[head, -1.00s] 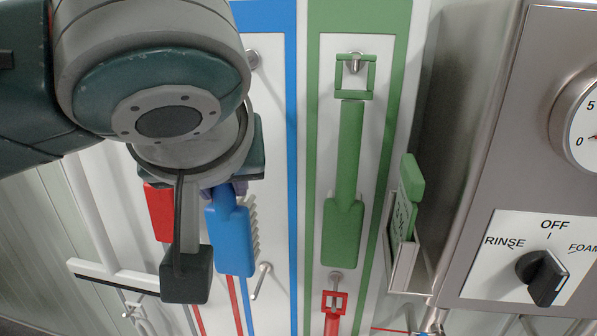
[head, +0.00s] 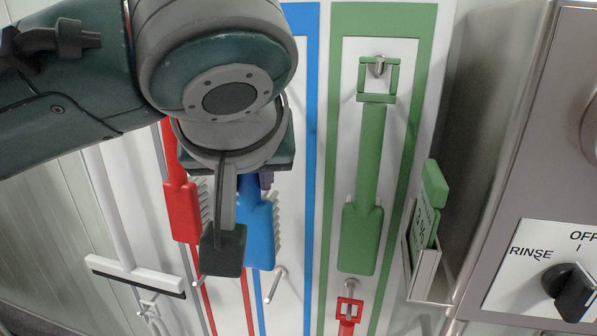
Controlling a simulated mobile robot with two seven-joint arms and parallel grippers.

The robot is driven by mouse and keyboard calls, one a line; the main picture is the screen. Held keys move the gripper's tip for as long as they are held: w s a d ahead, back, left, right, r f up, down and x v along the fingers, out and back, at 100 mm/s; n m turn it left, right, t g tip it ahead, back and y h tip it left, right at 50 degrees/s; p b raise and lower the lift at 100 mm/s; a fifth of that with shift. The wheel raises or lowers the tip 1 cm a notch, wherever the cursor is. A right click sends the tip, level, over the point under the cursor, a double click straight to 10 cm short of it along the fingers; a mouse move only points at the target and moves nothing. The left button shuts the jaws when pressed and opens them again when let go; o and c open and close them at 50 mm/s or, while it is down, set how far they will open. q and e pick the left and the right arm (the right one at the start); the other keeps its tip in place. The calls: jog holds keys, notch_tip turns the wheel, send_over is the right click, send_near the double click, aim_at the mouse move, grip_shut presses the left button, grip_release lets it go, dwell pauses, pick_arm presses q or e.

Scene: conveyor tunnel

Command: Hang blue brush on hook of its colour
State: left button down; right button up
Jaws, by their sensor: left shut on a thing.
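The blue brush (head: 259,236) hangs head down in front of the blue-framed panel (head: 310,150), bristles facing right. My left gripper (head: 252,180) is shut on its upper part, which is mostly hidden by my wrist. The upper hook of the blue panel is hidden behind my left arm, so I cannot tell how the brush's top end stands to it. A lower metal peg (head: 277,284) on that panel shows just right of the brush head. My right gripper is not in view.
A green brush (head: 364,225) hangs on its hook (head: 378,66) to the right. A red brush (head: 181,208) and a white squeegee (head: 130,268) hang to the left. A holder (head: 424,272) and a steel control box (head: 520,190) stand farther right.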

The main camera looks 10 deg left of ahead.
pick_arm(q)
jog(key=shift+w, duration=0.15)
jog(key=shift+w+d+b, duration=0.1)
jog(key=shift+w+b, duration=0.9)
jog(key=shift+w, duration=1.65)
jog(key=shift+f+b, duration=0.45)
jog(key=shift+f, duration=0.35)
jog(key=c, duration=0.5)
grip_release()
jog(key=shift+c, duration=0.2)
jog(key=v, duration=1)
